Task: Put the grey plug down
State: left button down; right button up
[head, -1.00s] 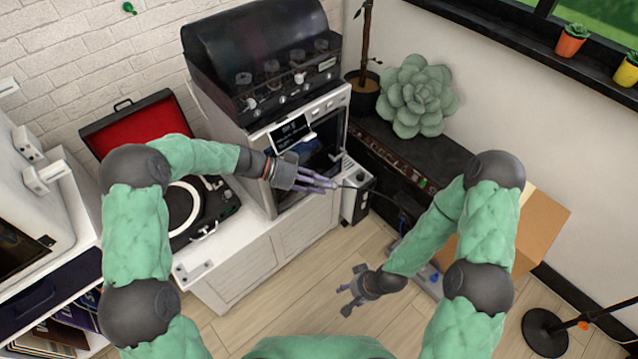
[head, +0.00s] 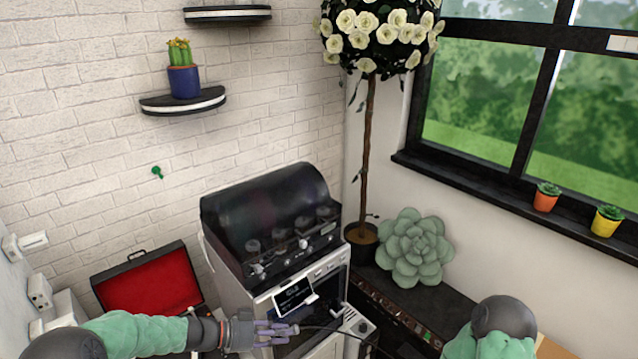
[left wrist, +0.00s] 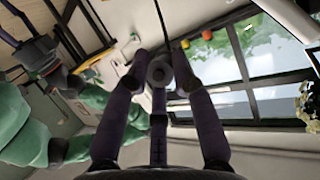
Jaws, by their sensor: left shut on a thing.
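My left gripper (head: 280,332) is at the bottom middle of the head view, in front of the white machine. Its purple-grey fingers are shut on the grey plug (head: 294,330), a small piece at the fingertips with a dark cable running off to the right. In the left wrist view the plug (left wrist: 160,72) shows as a round grey end between the fingers, with the cable rising from it. The plug is held in the air. My right gripper is outside the head view; a dark wrist-like part (left wrist: 40,55) at the left of the left wrist view is unclear.
The white machine (head: 245,290) with a dark hood (head: 270,215) stands behind my left gripper. An open red-lined case (head: 150,285) is to its left. A dark low bench (head: 430,305) with a green succulent (head: 413,248) is to the right. The floor is out of the head view.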

pick_arm(q)
jog(key=s+a+r+n+t+y+p, duration=0.2)
jog(key=s+a+r+n+t+p, duration=0.1)
jog(key=a+r+p, duration=0.3)
pick_arm(e)
notch_tip(320, 180, up, 7)
pick_arm(q)
notch_tip(320, 180, down, 6)
jog(key=a+b, duration=0.2)
jog(key=b, duration=0.2)
jog(key=shift+n+t, duration=0.4)
pick_arm(e)
notch_tip(320, 180, down, 4)
jog(key=shift+f, duration=0.15)
pick_arm(q)
jog(key=shift+r, duration=0.15)
jog(key=shift+d, duration=0.1)
